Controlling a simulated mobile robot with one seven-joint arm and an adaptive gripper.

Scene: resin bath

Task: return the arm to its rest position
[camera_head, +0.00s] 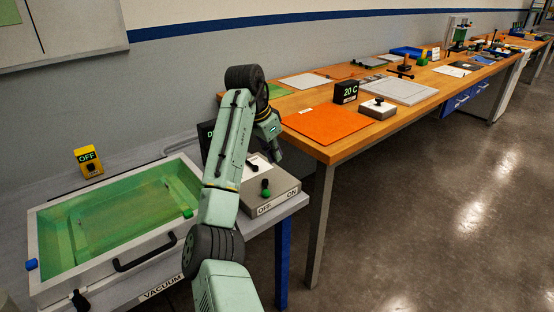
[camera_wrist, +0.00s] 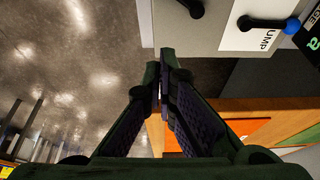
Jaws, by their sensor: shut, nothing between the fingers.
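My arm (camera_head: 228,150) rises from the bottom of the head view, bends at a dark joint near the top and comes down again on the right. My gripper (camera_head: 274,154) hangs there, above and behind the grey control box; its fingers are hard to make out in that view. In the wrist view my gripper (camera_wrist: 159,76) shows with its two dark fingers closed together at the tips, nothing between them. The grey control box (camera_wrist: 190,38) with dark levers and a "PUMP" label lies beyond the fingertips.
A white-framed vacuum chamber (camera_head: 38,235) with a green window and black handle stands left of my arm. The control box (camera_head: 284,203) marked OFF and ON is close on the right. A long wooden bench (camera_head: 340,148) holds an orange mat (camera_head: 327,123) and a "20 C" display (camera_head: 346,93). Open floor lies right.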

